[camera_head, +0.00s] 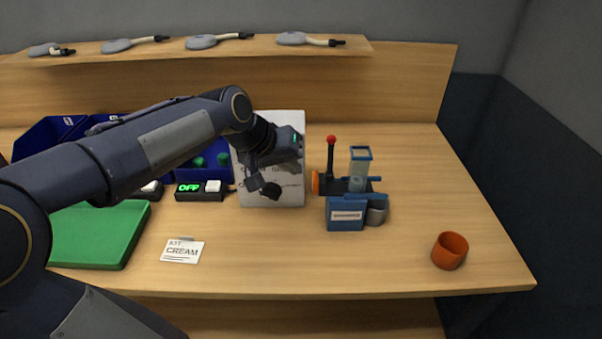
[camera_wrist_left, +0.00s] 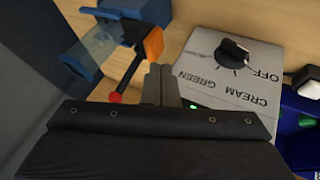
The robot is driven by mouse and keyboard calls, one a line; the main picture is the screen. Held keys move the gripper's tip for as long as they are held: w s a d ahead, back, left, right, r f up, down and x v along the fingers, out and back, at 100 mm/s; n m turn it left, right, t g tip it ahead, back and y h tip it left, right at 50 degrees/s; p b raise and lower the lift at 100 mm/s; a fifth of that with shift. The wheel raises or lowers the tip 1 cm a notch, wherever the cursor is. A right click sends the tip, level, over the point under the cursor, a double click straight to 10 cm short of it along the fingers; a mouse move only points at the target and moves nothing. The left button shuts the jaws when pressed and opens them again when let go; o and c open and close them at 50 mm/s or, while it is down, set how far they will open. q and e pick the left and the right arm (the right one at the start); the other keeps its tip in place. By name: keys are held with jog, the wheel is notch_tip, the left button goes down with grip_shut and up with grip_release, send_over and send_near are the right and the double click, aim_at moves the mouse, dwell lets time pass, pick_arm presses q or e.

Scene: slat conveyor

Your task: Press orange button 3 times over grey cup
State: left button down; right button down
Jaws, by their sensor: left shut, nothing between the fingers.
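An orange button (camera_head: 315,183) is on the left side of a blue dispenser (camera_head: 345,213) with a red-knobbed lever. It also shows in the left wrist view (camera_wrist_left: 152,43), just beyond my fingertips. A grey, cup-like piece (camera_head: 377,214) is at the dispenser's right side, partly covered by blue parts. My left gripper (camera_head: 299,164) is shut and empty, in front of the grey panel box and left of the dispenser. Its fingers (camera_wrist_left: 158,84) point towards the button in the left wrist view; whether they touch it I cannot tell. My right gripper is out of view.
The panel box (camera_head: 297,120) has a knob marked OFF, CREAM and GREEN. An orange cup (camera_head: 449,251) stands at the front right. A green board (camera_head: 95,235), a CREAM card (camera_head: 182,250) and blue bins are left.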

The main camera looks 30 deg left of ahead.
pick_arm(q)
jog(key=shift+v, duration=1.95)
